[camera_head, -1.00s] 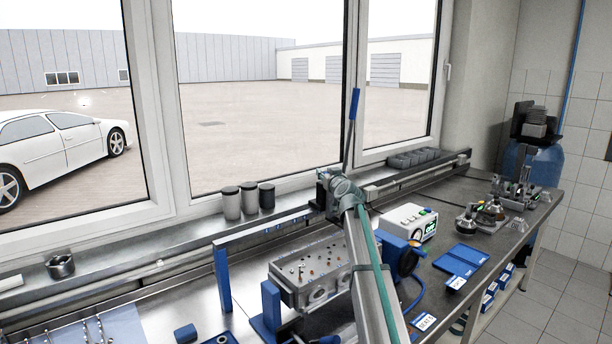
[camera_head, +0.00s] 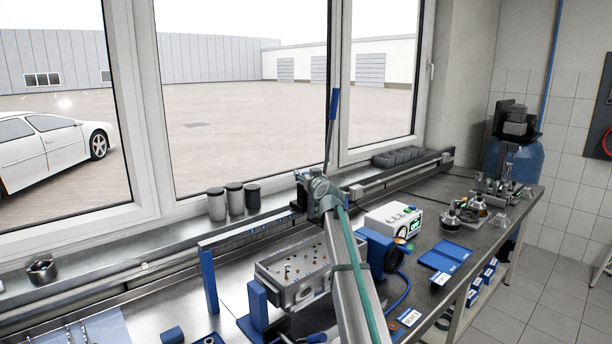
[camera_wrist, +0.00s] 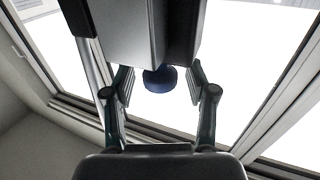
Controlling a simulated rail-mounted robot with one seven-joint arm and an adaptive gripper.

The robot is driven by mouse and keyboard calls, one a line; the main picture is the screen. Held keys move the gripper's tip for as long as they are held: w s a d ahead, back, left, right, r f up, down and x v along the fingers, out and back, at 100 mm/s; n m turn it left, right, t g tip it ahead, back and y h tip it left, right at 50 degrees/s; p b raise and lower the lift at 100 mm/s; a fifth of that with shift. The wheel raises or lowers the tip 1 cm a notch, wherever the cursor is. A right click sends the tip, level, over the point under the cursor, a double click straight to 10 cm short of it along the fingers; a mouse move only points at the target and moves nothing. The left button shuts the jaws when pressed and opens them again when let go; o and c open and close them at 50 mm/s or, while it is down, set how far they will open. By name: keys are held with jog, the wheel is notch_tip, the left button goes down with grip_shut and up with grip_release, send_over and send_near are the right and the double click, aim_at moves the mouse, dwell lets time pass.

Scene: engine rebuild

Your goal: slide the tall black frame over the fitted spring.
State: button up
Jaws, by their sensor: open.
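In the wrist view my gripper (camera_wrist: 158,78) is open, its two fingers apart. A dark upright body (camera_wrist: 165,30) enters from the top edge near the fingertips; I cannot tell if it is the tall black frame or if a finger touches it. A round blue end (camera_wrist: 160,79) shows below it, between the fingers. In the head view a blue-gripped lever (camera_head: 334,108) stands up behind my arm's joint; my gripper is not distinguishable there. The grey cylinder head (camera_head: 282,276) sits on blue supports, small parts on its top face. I cannot make out the fitted spring.
A white box with a green display (camera_head: 394,220) and a blue tray (camera_head: 446,255) lie right of the head. Three grey canisters (camera_head: 235,200) stand on the window sill. Small assemblies (camera_head: 470,211) stand at the bench's far right. My arm covers part of the head.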

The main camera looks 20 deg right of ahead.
jog(key=s, duration=1.2)
jog(key=shift+d, duration=0.25)
